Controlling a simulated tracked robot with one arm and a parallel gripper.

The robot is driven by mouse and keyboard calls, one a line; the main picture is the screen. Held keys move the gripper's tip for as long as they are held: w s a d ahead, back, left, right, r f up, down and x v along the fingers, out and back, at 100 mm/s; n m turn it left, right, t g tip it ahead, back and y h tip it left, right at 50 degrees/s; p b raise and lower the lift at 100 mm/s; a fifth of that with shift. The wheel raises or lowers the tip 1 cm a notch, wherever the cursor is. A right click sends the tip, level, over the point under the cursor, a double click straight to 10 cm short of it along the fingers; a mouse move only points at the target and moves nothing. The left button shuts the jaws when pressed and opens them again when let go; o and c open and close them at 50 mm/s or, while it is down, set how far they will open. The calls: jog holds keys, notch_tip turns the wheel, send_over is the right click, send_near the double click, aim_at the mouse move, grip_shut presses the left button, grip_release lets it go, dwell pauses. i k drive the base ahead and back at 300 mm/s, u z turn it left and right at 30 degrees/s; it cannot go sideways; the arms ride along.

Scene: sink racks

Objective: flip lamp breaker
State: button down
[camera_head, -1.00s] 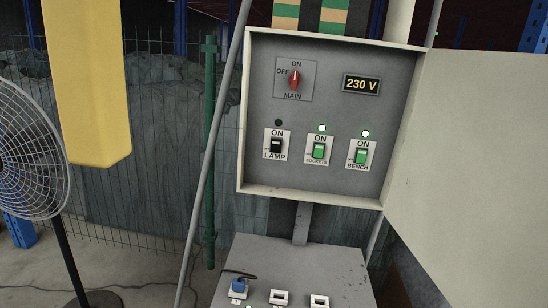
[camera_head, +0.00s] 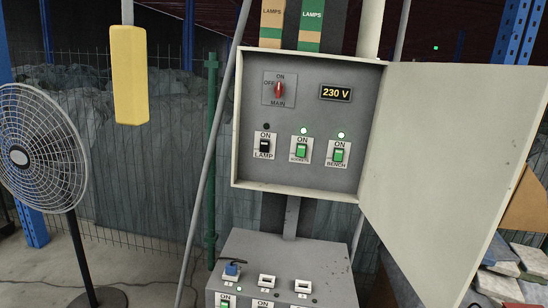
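The lamp breaker (camera_head: 265,146) is a small black switch on a white plate marked ON and LAMP, at the lower left inside the open grey panel box (camera_head: 236,120). The small indicator (camera_head: 266,126) above it is dark. To its right, the sockets breaker (camera_head: 301,151) and the bench breaker (camera_head: 338,155) are green, with lit green lights above them. The red main switch (camera_head: 279,90) points up toward ON, and a display (camera_head: 336,93) reads 230 V. My gripper is not in view.
The panel door (camera_head: 450,140) stands wide open to the right. A fan (camera_head: 40,150) stands at left. A lower grey box (camera_head: 300,250) carries a blue plug (camera_head: 232,269).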

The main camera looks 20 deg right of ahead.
aim_at(265, 145)
jog(key=k, duration=0.8)
jog(key=z, duration=0.6)
jog(key=i, duration=2.4)
jog(key=u, duration=0.75)
